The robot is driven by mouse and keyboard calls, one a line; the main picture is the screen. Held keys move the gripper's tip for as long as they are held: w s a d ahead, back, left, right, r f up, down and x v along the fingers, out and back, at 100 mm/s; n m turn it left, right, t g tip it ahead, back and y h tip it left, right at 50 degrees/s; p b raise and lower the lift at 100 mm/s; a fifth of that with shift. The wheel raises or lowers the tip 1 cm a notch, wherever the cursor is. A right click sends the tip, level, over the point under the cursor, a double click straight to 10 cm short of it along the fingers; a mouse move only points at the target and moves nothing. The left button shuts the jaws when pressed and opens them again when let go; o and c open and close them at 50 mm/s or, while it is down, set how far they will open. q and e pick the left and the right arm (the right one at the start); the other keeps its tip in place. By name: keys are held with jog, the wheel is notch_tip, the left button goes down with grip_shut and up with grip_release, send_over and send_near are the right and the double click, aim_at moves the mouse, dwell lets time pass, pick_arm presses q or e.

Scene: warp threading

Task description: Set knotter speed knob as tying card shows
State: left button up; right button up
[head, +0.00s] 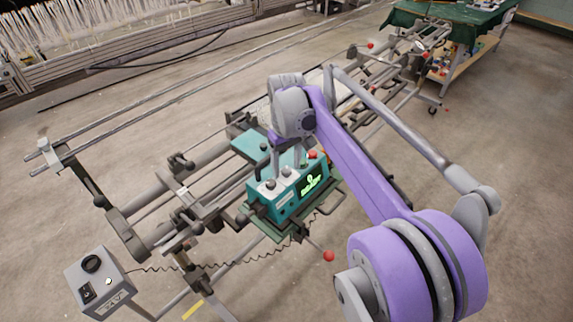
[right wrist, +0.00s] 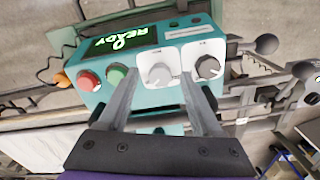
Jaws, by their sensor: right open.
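The teal knotter (head: 285,205) sits on the frame's carriage, its green display (head: 312,183) lit with what looks like "READY". In the right wrist view its top (right wrist: 145,95) carries a red button (right wrist: 88,81), a green button (right wrist: 117,74), a light grey knob (right wrist: 159,74) and a darker grey knob (right wrist: 208,67). Knob labels are too small to read. My right gripper (right wrist: 163,82) is open, pointing down, its fingers either side of the light knob; contact cannot be told. It also shows in the head view (head: 288,165). I cannot make out a tying card. My left gripper is out of view.
A grey control box (head: 101,283) with a black knob stands at lower left, joined by a coiled cable. Rails and clamps of the metal frame (head: 150,195) surround the knotter. A green-covered table (head: 450,20) stands at the back right.

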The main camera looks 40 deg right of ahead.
jog(key=shift+c, duration=0.2)
grip_shut()
dwell(0.3)
jog(key=n+p, duration=0.1)
jog(key=n, duration=0.3)
jog(key=n+p, duration=0.1)
jog(key=n, duration=0.4)
jog(key=shift+n, duration=0.4)
jog(key=n+p, duration=0.1)
jog(key=n, duration=0.4)
jog(key=shift+n, duration=2.5)
